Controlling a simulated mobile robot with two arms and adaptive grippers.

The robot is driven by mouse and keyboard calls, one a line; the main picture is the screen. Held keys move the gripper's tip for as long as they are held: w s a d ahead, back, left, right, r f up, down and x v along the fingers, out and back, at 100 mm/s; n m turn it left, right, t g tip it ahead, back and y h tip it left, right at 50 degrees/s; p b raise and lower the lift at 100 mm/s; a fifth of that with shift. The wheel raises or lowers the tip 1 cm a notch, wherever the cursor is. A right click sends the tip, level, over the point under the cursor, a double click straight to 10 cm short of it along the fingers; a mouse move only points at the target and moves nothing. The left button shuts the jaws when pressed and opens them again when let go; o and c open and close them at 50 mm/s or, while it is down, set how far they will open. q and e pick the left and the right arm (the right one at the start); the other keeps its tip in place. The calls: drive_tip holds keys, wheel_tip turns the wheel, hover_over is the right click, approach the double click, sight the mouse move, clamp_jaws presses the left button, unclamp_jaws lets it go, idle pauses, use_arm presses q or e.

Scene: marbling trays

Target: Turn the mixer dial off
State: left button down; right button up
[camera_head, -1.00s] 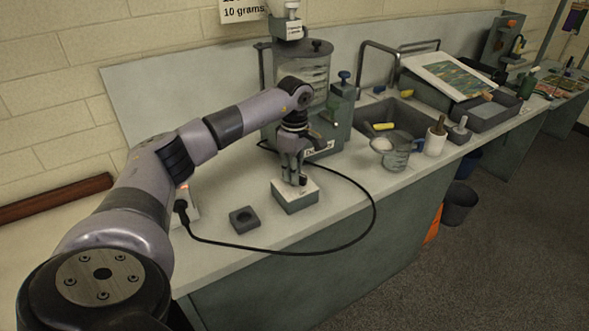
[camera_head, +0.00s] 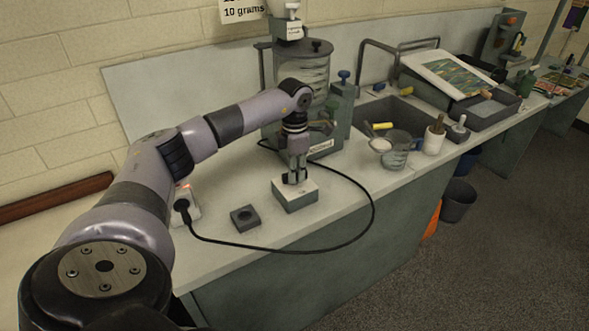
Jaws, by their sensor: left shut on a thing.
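My left gripper (camera_head: 296,181) points straight down over a small grey-green box (camera_head: 295,201) with a pale top, on the counter in front of the mixer. Its fingers are shut at the box's top, on what seems to be the mixer dial; the fingers hide nearly all of it, so its setting cannot be read. The mixer (camera_head: 329,137) is a grey-green machine with a clear lidded vessel (camera_head: 316,72), partly behind my left arm. My right gripper is not in view.
A black cable (camera_head: 372,205) loops over the counter from a plug (camera_head: 182,206) at the left. A dark block with a round hollow (camera_head: 245,217) lies left of the box. A clear jug (camera_head: 396,152), a white pot (camera_head: 434,140) and a sink (camera_head: 393,112) are to the right.

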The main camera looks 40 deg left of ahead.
use_arm(q)
drive_tip(key=shift+n, duration=1)
drive_tip(key=shift+w, duration=0.1)
drive_tip(key=c, duration=1.5)
unclamp_jaws()
wheel_tip(320, 180, up, 12)
drive_tip(key=shift+r, duration=0.1)
